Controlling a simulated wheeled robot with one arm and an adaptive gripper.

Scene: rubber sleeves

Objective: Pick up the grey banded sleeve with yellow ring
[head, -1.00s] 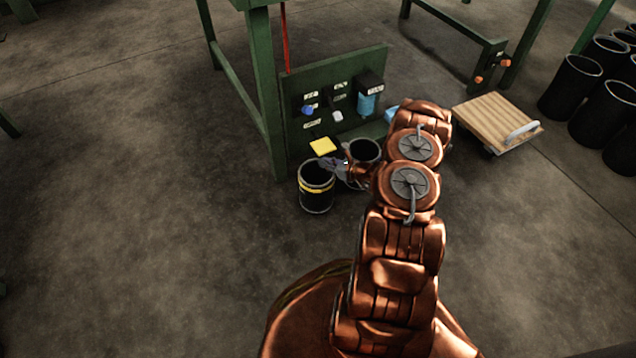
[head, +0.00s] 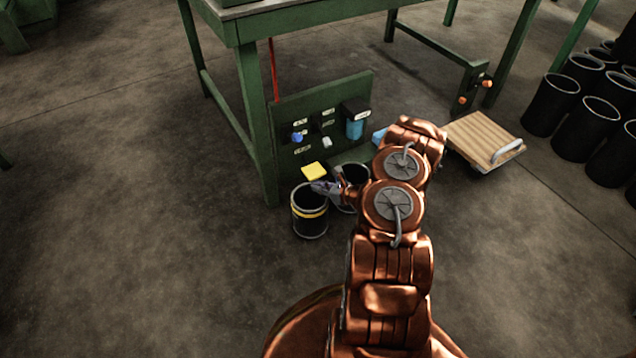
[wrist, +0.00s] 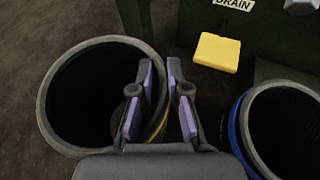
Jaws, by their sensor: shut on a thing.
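The dark sleeve with grey rims and a yellow ring (head: 309,222) stands upright near the green bench in the head view. In the wrist view its wide grey rim (wrist: 46,105) fills the left side, and a bit of yellow ring shows at the fingers. My gripper (head: 326,188) is at the sleeve's right upper edge. In the wrist view my gripper (wrist: 162,70) is shut on the sleeve's wall, with one finger inside and one outside. I cannot tell whether the sleeve's base touches the floor.
A second sleeve with a blue ring (wrist: 238,128) stands close on the right. A yellow block (head: 314,171) lies behind, by a green panel (head: 285,118) and a bench leg (head: 259,130). A wooden-topped cart (head: 478,138) is at the right. Floor at the left is clear.

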